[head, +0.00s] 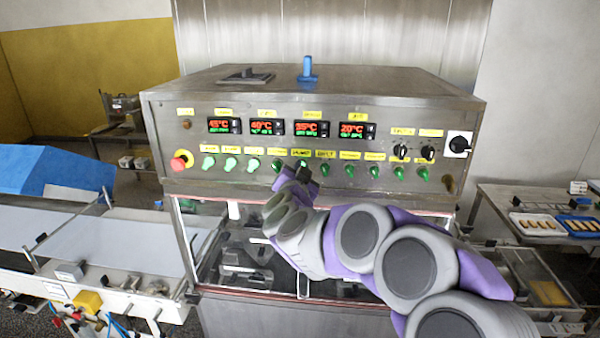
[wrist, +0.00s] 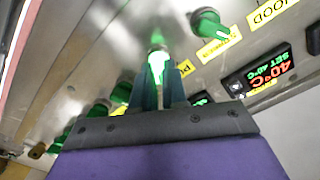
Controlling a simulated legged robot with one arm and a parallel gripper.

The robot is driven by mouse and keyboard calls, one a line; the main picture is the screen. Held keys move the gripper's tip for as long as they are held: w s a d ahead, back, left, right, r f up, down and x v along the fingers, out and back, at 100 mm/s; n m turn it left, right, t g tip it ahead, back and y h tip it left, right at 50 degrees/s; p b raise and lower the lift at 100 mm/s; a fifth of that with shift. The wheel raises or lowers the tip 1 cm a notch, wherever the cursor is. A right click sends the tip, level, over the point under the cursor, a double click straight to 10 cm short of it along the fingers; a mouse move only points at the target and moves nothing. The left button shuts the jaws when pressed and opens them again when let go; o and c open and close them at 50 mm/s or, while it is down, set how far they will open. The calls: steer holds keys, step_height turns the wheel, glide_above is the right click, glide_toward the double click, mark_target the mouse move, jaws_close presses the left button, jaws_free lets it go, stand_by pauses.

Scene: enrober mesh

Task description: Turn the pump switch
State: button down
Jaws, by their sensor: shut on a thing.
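A row of green rotary switches runs along the control panel (head: 190,125) of the steel machine in the head view. My gripper (head: 300,176) is raised to the middle of this row. In the wrist view my gripper (wrist: 160,92) is shut on a green switch (wrist: 157,64), with one dark finger on each side of it. The switch glows bright green between the fingers. Its label is not clearly readable, so I cannot confirm from the lettering that it is the pump switch. The fingers hide part of its knob.
Neighbouring switches stand close on both sides, one a green knob (wrist: 208,22) in the wrist view. A red emergency button (head: 181,160) is at the panel's left and a black rotary switch (head: 459,144) at its right. Red-lit temperature displays (head: 268,127) sit above.

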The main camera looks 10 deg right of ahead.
steer(key=shift+f, duration=0.15)
steer(key=c, duration=1.2)
jaws_free()
steer(key=shift+o, duration=0.2)
steer(key=shift+a, duration=0.1)
steer(key=v, duration=1.7)
steer(key=shift+a, duration=0.15)
